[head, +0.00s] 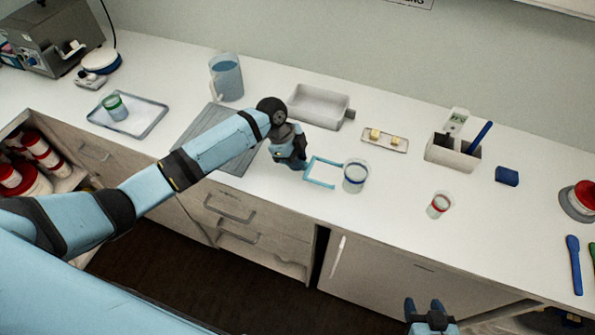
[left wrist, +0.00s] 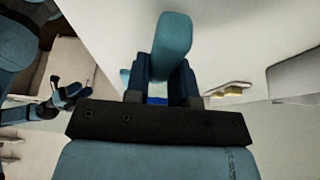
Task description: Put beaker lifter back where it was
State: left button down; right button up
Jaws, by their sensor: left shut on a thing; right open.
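The beaker lifter (head: 309,171) is a light-blue U-shaped frame, its open end facing right. My left gripper (head: 301,164) is shut on its handle, over the counter. In the left wrist view the teal handle (left wrist: 174,45) stands up between the gripper's fingers. My right gripper (head: 426,306) is open and empty, low in front of the counter. The gripper hides part of the handle.
A grey mat (head: 208,130) lies left of the gripper. A white tray (head: 318,106) and a small dish with yellow pieces (head: 372,146) are behind. A red-banded beaker (head: 439,205) stands to the right. A pitcher (head: 227,78) stands at the back left. Counter between the beakers is clear.

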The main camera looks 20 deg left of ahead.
pick_arm(q)
notch_tip(320, 180, down, 3)
jog(key=b, duration=0.2)
jog(key=shift+f+b, duration=0.2)
jog(key=shift+b, duration=0.2)
jog(key=shift+f, duration=0.15)
jog(key=c, duration=1)
grip_release()
jog(key=shift+o, duration=0.2)
jog(key=b+v, duration=0.1)
jog(key=v, duration=1.1)
